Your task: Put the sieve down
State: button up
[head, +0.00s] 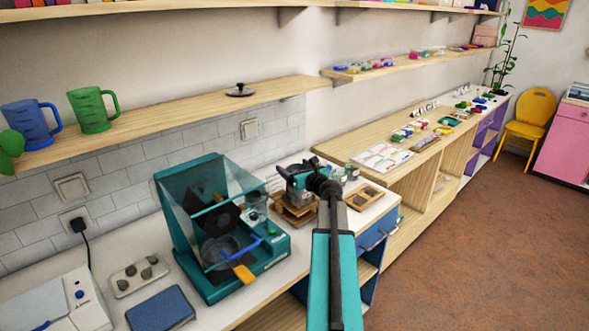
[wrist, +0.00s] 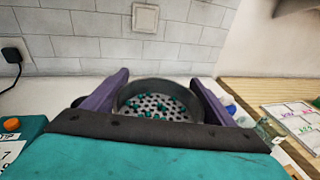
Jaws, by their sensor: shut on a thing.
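My gripper (wrist: 160,80) has its two purple fingers on either side of a round dark grey sieve (wrist: 157,112) and is shut on it. The sieve has a perforated floor with several teal beads lying on it. Its near side is hidden by my gripper's body. In the head view my gripper (head: 292,174) is over the right part of the white counter (head: 330,228), above and beside a wooden stack (head: 296,212). The sieve cannot be made out clearly there, and I cannot tell whether it touches anything below.
A teal machine (head: 262,262) with a clear raised lid stands left of my gripper. A wooden tray (head: 364,197) and small jars (head: 352,171) are to the right. A tiled wall (wrist: 75,45) is close behind. A wooden shelf (head: 190,105) runs above the counter.

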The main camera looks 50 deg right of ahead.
jog(key=shift+f, duration=0.35)
jog(key=shift+f, duration=0.35)
jog(key=o, duration=1.1)
jog(key=shift+c, duration=0.2)
jog(key=shift+r, duration=0.1)
jog(key=shift+r, duration=0.35)
jog(key=shift+s+a, duration=0.2)
jog(key=shift+s, duration=0.5)
jog(key=b+v, duration=0.2)
jog(key=v, duration=0.8)
jog(key=shift+s+a, duration=0.15)
jog(key=shift+s, duration=0.1)
